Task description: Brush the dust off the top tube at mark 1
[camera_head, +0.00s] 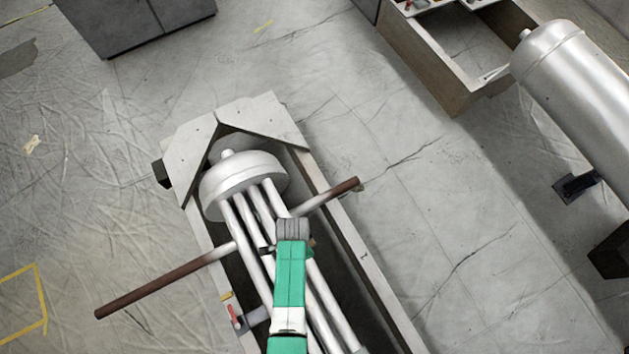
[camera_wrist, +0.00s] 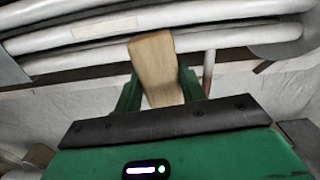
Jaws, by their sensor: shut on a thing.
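Several white tubes (camera_head: 322,299) run lengthwise from a white domed end cap (camera_head: 243,179) inside an open trough. In the wrist view the tubes (camera_wrist: 225,37) cross the top of the picture. One bears a pale rectangular patch (camera_wrist: 105,27); no number is readable. My gripper (camera_wrist: 160,82) is shut on a flat pale wooden piece, likely the brush handle (camera_wrist: 160,66), whose far end reaches the tubes. Bristles are not visible, and I cannot tell whether it touches. In the head view my green arm lies over the tubes and hides the fingers and mark 1.
A rusty-ended rod (camera_head: 165,283) crosses the trough (camera_head: 376,268) and sticks out both sides. Small red and yellow pieces (camera_head: 235,316) sit at its left edge. A metal cylinder (camera_head: 580,80) and an open crate (camera_head: 425,62) stand right. Floor on the left is mostly clear.

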